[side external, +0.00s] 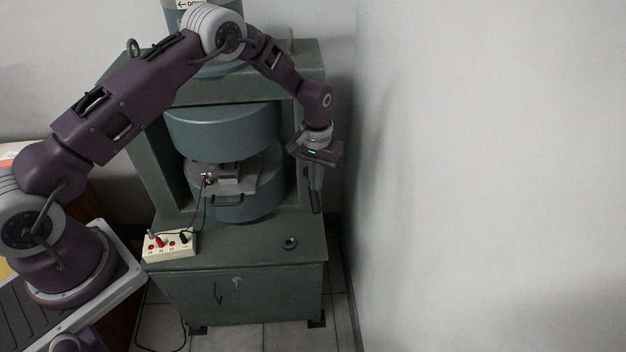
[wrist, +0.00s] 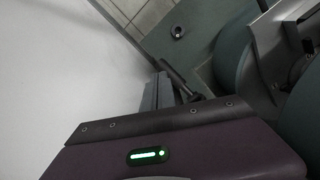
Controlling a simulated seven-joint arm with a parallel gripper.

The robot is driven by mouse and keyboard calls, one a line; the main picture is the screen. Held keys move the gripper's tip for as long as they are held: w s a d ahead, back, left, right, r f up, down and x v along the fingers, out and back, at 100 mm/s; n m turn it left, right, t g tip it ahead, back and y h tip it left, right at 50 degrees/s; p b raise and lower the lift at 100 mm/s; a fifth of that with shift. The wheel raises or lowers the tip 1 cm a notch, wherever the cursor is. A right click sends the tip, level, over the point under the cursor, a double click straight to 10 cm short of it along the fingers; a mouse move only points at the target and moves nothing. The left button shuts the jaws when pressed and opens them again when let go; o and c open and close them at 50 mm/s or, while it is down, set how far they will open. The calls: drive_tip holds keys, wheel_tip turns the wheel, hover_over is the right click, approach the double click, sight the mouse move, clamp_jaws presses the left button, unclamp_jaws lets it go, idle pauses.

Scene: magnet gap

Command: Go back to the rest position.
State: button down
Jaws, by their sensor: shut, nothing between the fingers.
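My gripper (side external: 315,201) points down at the right side of the green magnet (side external: 222,130), in front of its right frame post. Its fingers are together and hold nothing. In the wrist view the gripper (wrist: 192,97) shows past the purple wrist housing, with the floor tiles and the base top beyond it. In the side view the gripper hangs above the right part of the base top, apart from the small ring there.
The gap holds a grey plate with a small device (side external: 228,174) and a handle in front. A white terminal box (side external: 169,245) with cables stands at the base's left. A small dark ring (side external: 290,243) lies at its right. The white wall (side external: 490,170) is close on the right.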

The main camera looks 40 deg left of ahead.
drive_tip(key=shift+s+d+r, duration=0.1)
drive_tip(key=shift+r, duration=0.45)
drive_tip(key=shift+s+d+r, duration=0.1)
drive_tip(key=shift+r, duration=0.4)
drive_tip(key=s+r+m+t, duration=0.1)
drive_tip(key=s+r, duration=0.4)
drive_tip(key=r, duration=0.7)
drive_tip(key=s+r+t, duration=0.1)
drive_tip(key=s+r, duration=0.3)
drive_tip(key=r, duration=0.9)
drive_tip(key=s+r+m+t, duration=0.1)
drive_tip(key=s+r+t, duration=0.1)
drive_tip(key=s+r, duration=0.7)
drive_tip(key=s+f+m+t, duration=0.1)
drive_tip(key=s+f, duration=0.1)
drive_tip(key=s, duration=1.4)
drive_tip(key=shift+s+a+f+t, duration=0.3)
drive_tip(key=shift+s+a, duration=0.05)
drive_tip(key=shift+a, duration=0.1)
